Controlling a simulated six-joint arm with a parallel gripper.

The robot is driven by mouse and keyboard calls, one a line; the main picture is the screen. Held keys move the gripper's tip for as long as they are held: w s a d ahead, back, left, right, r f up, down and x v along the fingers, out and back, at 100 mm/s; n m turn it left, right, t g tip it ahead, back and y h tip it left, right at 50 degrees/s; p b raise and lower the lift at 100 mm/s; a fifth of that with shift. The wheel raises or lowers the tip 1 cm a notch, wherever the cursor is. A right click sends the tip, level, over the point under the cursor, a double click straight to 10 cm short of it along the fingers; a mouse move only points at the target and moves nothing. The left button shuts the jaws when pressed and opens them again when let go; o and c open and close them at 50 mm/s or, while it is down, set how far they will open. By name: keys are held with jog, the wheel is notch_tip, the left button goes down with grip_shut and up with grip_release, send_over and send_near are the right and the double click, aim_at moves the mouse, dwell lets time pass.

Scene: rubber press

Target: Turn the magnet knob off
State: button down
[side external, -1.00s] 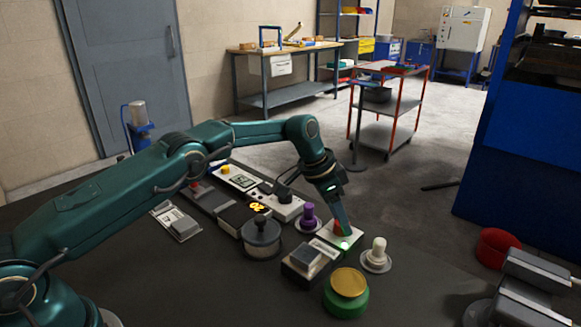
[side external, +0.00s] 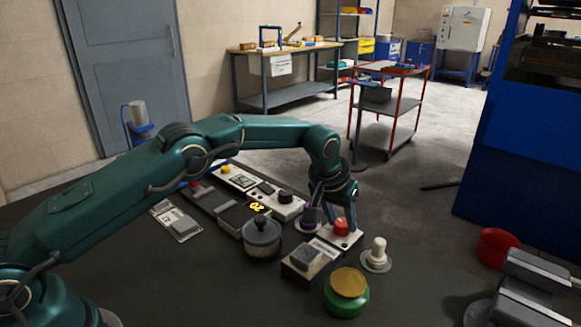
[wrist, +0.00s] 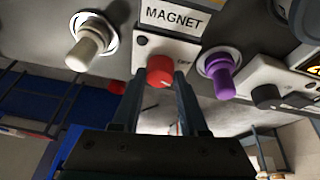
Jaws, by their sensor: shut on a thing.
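The red magnet knob (wrist: 160,68) sits on a white panel with a label reading MAGNET (wrist: 171,17) beside it. An OFF marking is partly visible by the knob in the wrist view. The small indicator lamp (wrist: 142,41) on the panel is dark. My gripper (wrist: 160,77) has one finger on each side of the knob and is shut on it. In the side view the knob (side external: 341,227) shows under my gripper (side external: 334,218), which points down from above.
A purple knob (wrist: 220,76) and a cream knob (wrist: 89,45) stand close on either side of the panel. A green pot with a yellow top (side external: 347,291) and a dark lidded pot (side external: 262,236) are nearby on the dark table (side external: 215,292).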

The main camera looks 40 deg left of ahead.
jog(key=shift+r+n+y, duration=0.1)
jog(key=shift+n+y, duration=0.3)
jog(key=shift+n, duration=0.8)
jog(key=shift+c, duration=2.2)
grip_release()
jog(key=shift+v, duration=2.55)
jog(key=shift+d, duration=0.1)
